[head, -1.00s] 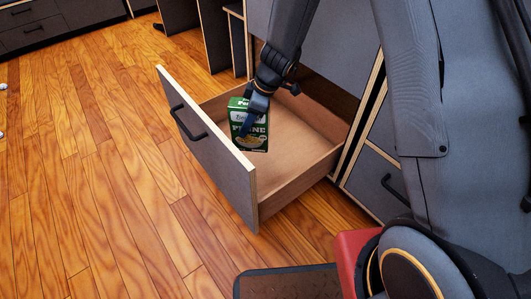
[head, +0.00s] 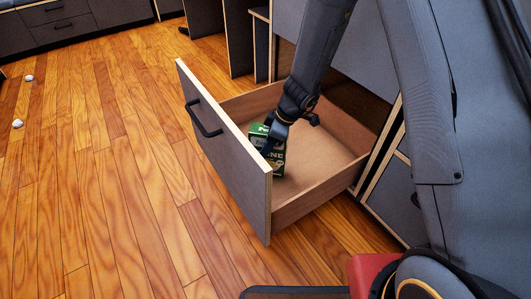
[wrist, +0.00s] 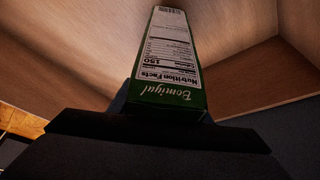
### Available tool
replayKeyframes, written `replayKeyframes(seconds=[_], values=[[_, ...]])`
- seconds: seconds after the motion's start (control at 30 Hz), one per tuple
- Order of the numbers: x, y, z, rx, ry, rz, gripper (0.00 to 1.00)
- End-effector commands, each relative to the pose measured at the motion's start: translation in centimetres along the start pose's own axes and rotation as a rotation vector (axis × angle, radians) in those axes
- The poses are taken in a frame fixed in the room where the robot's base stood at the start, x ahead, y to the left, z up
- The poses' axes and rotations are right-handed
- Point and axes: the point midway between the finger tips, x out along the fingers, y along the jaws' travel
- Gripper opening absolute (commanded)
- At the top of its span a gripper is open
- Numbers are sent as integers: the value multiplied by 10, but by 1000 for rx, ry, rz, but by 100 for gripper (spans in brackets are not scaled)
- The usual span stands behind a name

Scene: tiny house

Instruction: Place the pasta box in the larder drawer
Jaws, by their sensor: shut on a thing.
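The green pasta box (head: 274,160) is inside the open larder drawer (head: 322,186), near the drawer's front panel. My gripper (head: 270,143) is shut on the upper part of the box and partly hides it in the head view. In the wrist view the box (wrist: 168,60) shows its narrow side with a white nutrition label, and my gripper (wrist: 160,120) spans the bottom of the picture. The drawer's wooden floor and walls surround the box. I cannot tell whether the box touches the drawer floor.
The drawer front with its dark handle (head: 204,118) stands out over the wooden floor (head: 130,190). The rest of the drawer looks empty. Two small white objects (head: 17,124) lie on the floor at far left. Grey cabinets (head: 65,22) stand at the back.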

Motion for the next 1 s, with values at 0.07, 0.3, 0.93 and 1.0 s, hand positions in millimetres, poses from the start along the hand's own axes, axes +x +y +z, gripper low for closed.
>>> replayKeyframes(seconds=[0.07,0.3,0.93,1.0], values=[[13,0,5,1,0,-1,3],[19,0,8,0,1,0,3],[22,0,9,1,0,0,62],[22,0,9,1,0,0,62]])
